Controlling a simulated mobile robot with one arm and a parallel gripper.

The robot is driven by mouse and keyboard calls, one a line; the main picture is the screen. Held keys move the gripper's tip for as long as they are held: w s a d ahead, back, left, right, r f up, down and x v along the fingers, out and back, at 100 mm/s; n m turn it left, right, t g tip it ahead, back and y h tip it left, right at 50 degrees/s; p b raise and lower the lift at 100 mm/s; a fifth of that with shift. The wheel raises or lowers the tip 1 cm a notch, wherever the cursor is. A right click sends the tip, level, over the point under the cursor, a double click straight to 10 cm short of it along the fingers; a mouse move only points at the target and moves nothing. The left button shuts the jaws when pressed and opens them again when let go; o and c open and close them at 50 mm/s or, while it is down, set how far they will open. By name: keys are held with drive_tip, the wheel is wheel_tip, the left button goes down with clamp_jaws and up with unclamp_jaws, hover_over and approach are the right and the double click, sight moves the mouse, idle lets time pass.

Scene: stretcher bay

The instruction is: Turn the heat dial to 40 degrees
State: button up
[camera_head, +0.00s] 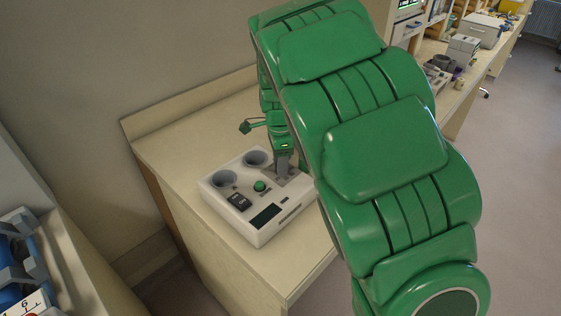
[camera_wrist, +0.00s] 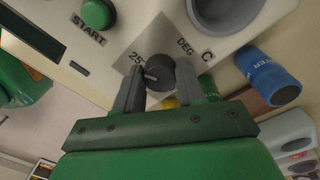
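The heat dial (camera_wrist: 160,70) is a small black knob on a grey plate of the white heater unit (camera_head: 236,218), between "25" and "DEG C" markings. A white pointer mark on the knob faces left in the wrist view, just below the "25". Other scale numbers are hidden. My gripper (camera_wrist: 159,82) points at the plate with a finger on each side of the knob. Both fingers appear to touch it, with no clear gap. In the head view my gripper (camera_head: 284,168) is at the unit's far right corner and hides the dial.
The unit has a green START button (camera_head: 260,186), dark display (camera_head: 266,216) and two round wells (camera_head: 224,179). The wooden counter (camera_head: 170,150) has a raised back edge. Another bench (camera_head: 455,112) with equipment stands at the right.

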drive_tip(key=c, duration=0.4)
drive_tip(key=shift+c, duration=0.2)
drive_tip(key=shift+n, duration=0.3)
drive_tip(key=n, duration=1.1)
drive_tip(key=shift+s+n+t, duration=0.1)
drive_tip(key=shift+n+t, duration=0.2)
drive_tip(key=shift+n, duration=0.1)
drive_tip(key=n, duration=0.6)
drive_tip(key=shift+s+d, duration=0.1)
drive_tip(key=n, duration=0.7)
drive_tip(key=shift+d, duration=0.15)
drive_tip(key=shift+n, duration=0.3)
